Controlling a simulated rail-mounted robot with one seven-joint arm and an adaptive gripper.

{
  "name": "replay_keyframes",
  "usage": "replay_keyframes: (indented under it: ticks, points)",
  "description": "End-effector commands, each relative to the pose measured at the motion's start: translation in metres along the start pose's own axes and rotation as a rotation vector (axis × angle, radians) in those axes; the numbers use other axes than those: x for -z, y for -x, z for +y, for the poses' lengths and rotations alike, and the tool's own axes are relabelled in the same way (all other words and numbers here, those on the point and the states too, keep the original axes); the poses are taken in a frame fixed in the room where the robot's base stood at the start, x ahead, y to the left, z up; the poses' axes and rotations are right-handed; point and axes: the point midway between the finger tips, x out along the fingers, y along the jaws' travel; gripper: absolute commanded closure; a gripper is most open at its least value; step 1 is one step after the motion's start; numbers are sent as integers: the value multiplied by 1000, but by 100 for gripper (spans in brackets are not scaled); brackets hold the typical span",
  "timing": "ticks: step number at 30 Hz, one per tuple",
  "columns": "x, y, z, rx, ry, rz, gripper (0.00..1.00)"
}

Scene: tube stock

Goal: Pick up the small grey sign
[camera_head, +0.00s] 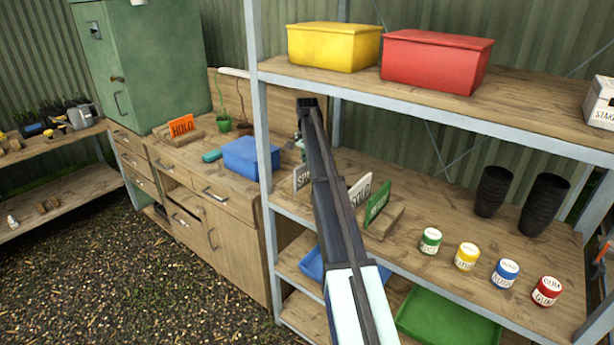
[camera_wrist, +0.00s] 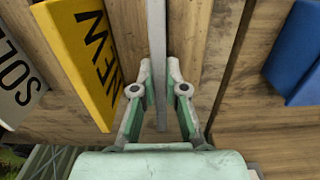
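The small grey sign (camera_head: 301,178) stands upright at the left end of the row of signs on the middle shelf. In the wrist view the grey sign (camera_wrist: 157,45) shows edge-on as a narrow grey strip. My gripper (camera_wrist: 159,72) has one finger on each side of it. The fingertips are close together and appear to press on both faces. In the head view my gripper (camera_head: 299,146) is mostly hidden by my arm, just above the sign.
A yellow NEW sign (camera_wrist: 88,55) and a white SOLD sign (camera_wrist: 14,80) stand close to the left in the wrist view. A green sign (camera_head: 378,202) ends the row. A blue box (camera_head: 252,157) sits on the bench beyond the shelf post (camera_head: 257,110). Several paint cans stand right.

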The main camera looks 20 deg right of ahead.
Motion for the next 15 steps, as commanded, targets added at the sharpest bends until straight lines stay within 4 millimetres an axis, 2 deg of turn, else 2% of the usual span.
replay_keyframes:
  ticks: [15]
  points:
    - [0,6,0,0,0,1,100]
